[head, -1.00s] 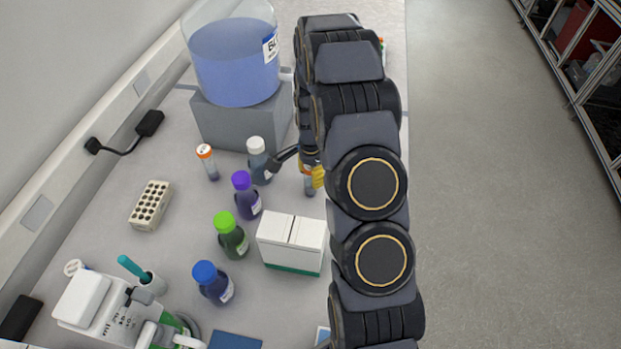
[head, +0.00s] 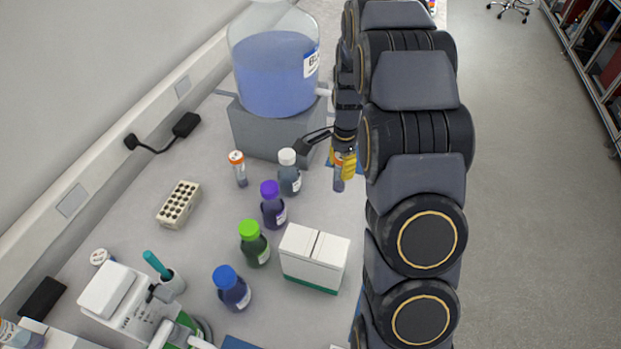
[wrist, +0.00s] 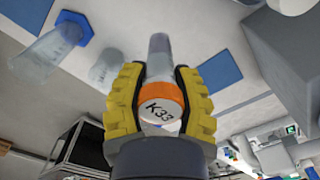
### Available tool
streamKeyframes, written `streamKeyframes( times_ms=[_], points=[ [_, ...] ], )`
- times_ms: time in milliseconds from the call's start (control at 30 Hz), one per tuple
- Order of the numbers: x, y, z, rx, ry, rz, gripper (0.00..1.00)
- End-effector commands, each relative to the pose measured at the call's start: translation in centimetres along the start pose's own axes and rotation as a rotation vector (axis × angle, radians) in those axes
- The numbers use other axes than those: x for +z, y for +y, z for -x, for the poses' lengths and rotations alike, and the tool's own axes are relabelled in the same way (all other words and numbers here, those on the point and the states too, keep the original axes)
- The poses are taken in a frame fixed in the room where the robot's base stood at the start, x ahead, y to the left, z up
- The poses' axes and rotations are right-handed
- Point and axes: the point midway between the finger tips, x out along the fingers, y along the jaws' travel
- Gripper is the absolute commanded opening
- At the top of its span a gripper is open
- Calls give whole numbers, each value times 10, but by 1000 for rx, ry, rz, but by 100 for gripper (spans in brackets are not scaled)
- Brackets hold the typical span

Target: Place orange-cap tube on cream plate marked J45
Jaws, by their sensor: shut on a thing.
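My gripper (wrist: 160,100) is shut on an orange-cap tube (wrist: 161,94), with one yellow finger on each side of it. The white top of its cap reads K33, and its clear body points away from the wrist camera. In the head view my gripper (head: 345,165) holds the tube (head: 338,182) to the right of the white-cap bottle; the arm partly hides it. Another orange-cap tube (head: 239,170) stands upright on the bench to the left. I cannot make out a cream plate marked J45 in either view.
Bottles with white (head: 289,175), purple (head: 273,207), green (head: 254,245) and blue (head: 232,290) caps stand left of my arm. A white box (head: 314,258), a cream holed rack (head: 178,204) and a large blue-liquid container (head: 272,75) are near. A blue-based cylinder (wrist: 50,50) shows in the wrist view.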

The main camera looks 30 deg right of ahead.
Motion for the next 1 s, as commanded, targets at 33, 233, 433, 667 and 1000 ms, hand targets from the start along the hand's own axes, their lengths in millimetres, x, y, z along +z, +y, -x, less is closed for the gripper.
streamKeyframes(
  times_ms=[33,233,433,667,1000],
  points=[
    [-1,-1,7,-4,2,0,16],
    [0,0,20,1,0,0,16],
    [-1,-1,64,-5,2,-1,16],
    [0,-1,114,-4,1,0,16],
    [47,-21,129,2,1,134,16]
  ],
)
